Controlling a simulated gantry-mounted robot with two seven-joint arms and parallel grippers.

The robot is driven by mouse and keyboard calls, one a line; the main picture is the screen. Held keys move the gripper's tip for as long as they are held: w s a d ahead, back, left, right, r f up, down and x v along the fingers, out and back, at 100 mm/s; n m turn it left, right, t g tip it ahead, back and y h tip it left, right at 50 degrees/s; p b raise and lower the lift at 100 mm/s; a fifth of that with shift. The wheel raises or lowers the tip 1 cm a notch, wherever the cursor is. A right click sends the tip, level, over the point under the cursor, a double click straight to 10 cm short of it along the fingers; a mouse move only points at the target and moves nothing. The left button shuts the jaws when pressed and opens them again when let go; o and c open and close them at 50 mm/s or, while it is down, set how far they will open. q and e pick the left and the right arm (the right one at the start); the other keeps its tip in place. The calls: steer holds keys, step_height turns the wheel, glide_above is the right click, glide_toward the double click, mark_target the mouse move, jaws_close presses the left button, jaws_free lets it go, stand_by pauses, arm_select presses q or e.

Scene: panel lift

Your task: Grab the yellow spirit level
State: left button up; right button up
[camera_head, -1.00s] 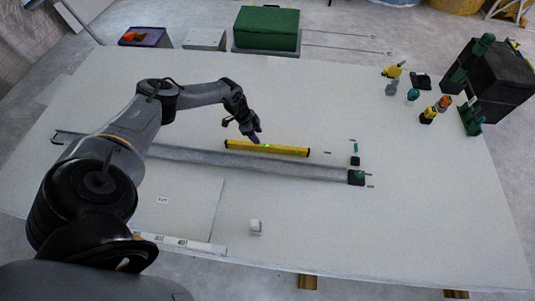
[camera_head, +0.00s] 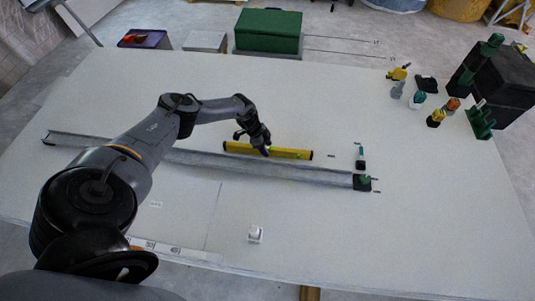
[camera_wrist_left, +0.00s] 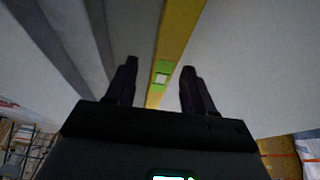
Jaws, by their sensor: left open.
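The yellow spirit level (camera_head: 290,154) lies on the large white panel, just behind a long grey metal channel. My left gripper (camera_head: 267,150) is over the middle of the level and hides part of it in the head view. In the left wrist view the level (camera_wrist_left: 180,35) runs between the two dark fingers of my left gripper (camera_wrist_left: 160,85), with its green vial block (camera_wrist_left: 161,75) near the fingertips. The fingers are apart and not closed on it. I cannot tell the exact height of the fingertips. My right gripper is not in view.
The grey channel (camera_head: 220,161) runs along the white panel (camera_head: 400,230) close in front of the level. A small white block (camera_head: 255,234) sits nearer. Several tools and bottles stand at the far right beside a black box (camera_head: 505,88). A green case (camera_head: 268,30) is behind the panel.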

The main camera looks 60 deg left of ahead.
arm_select(q)
steer(key=shift+x, duration=0.8)
steer(key=shift+w+r, duration=0.1)
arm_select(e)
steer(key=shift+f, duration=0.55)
arm_select(q)
jaws_close()
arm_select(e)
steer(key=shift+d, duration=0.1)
arm_select(q)
steer(key=shift+r, duration=0.15)
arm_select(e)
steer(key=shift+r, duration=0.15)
